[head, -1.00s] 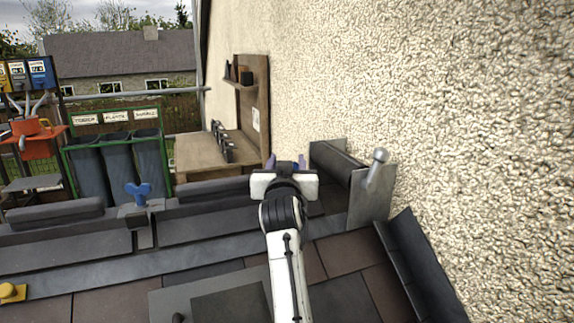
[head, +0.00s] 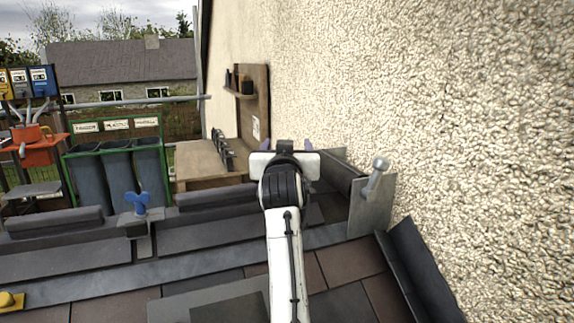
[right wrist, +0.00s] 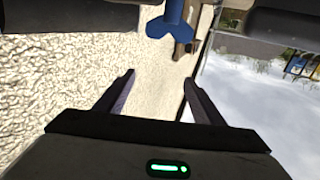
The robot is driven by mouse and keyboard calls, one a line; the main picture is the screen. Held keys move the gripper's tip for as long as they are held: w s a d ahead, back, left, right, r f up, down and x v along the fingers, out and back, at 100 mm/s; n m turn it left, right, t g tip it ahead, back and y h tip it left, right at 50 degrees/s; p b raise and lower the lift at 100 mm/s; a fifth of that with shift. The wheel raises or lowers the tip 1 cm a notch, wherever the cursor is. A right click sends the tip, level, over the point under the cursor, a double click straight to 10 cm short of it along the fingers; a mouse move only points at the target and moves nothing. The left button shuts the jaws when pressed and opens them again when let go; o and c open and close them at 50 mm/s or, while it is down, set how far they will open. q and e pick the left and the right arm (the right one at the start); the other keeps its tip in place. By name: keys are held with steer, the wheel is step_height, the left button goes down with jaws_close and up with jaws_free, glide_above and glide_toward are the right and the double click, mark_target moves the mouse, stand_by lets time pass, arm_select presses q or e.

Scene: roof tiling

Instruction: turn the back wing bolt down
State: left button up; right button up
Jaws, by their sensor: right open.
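A blue wing bolt (head: 137,203) stands upright on a grey clamp plate between two ridge caps, left of my arm in the head view. My right gripper (head: 288,146) is in the middle of the head view, above the ridge near the wall, seen from behind. Its body hides the ridge just beyond it. In the right wrist view, the right gripper (right wrist: 158,98) has its two fingers apart with nothing between them. A blue wing bolt (right wrist: 172,24) shows beyond the fingertips, apart from them; I cannot tell for certain which bolt it is. My left gripper is not in view.
The rough plaster wall (head: 440,120) rises close on the right. A metal bracket (head: 372,200) with a round-headed lever stands at the ridge's wall end. A wooden bench (head: 200,163) and green-framed bins (head: 118,170) stand beyond the roof.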

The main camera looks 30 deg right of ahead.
steer(key=shift+r, duration=2.25)
steer(key=shift+a, duration=0.1)
